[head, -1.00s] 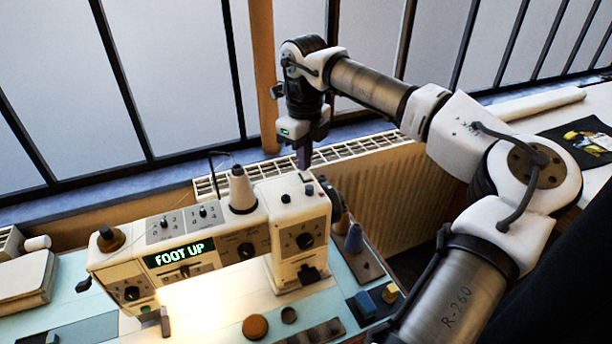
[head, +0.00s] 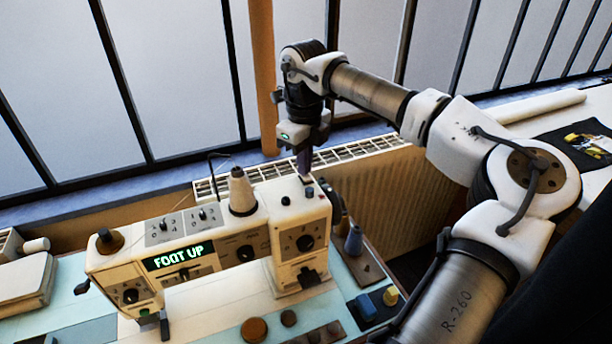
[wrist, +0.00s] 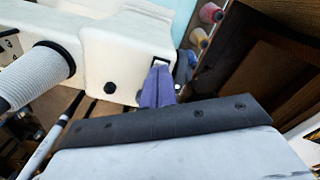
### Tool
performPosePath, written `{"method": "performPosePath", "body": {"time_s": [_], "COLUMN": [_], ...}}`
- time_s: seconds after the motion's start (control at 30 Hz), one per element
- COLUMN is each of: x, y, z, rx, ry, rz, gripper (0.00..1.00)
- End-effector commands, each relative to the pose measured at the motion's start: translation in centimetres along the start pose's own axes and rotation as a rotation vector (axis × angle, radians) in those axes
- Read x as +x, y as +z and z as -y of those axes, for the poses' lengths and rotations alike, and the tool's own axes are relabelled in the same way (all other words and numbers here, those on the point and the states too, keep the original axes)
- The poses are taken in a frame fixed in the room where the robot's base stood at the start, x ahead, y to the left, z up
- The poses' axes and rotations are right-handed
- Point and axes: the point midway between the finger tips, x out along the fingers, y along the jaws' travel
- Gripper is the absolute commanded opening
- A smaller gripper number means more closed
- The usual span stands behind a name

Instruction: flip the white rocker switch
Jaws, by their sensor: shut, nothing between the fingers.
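The cream sewing machine (head: 215,255) stands on the table with a lit green display (head: 179,256) reading "FOOT UP". My gripper (head: 305,174) is shut and empty, pointing down at the top of the machine's right end. In the wrist view my purple fingers (wrist: 158,72) reach a small white rocker switch (wrist: 160,62) in a dark frame near the edge of the cream top. The fingertips are at or just above it and partly cover it; I cannot tell whether they touch. Its tilt is not clear.
A thread cone (head: 241,192) stands on the machine left of my gripper; it also shows large in the wrist view (wrist: 35,75). A dark round button (head: 285,200) is close by on the top. The radiator (head: 385,190) and window bars are behind.

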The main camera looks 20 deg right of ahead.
Motion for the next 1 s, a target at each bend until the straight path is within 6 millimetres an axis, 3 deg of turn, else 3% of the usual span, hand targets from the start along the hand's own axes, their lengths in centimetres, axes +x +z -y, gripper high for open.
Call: {"method": "performPosePath", "body": {"time_s": [0.7,1.0], "x": [-6.2,-6.5], "y": [0.1,0.0], "z": [0.0,0.0], "rx": [0.000,0.000], "ry": [-0.002,-0.002], "rz": [0.003,0.003], "gripper": [0.00,0.00]}}
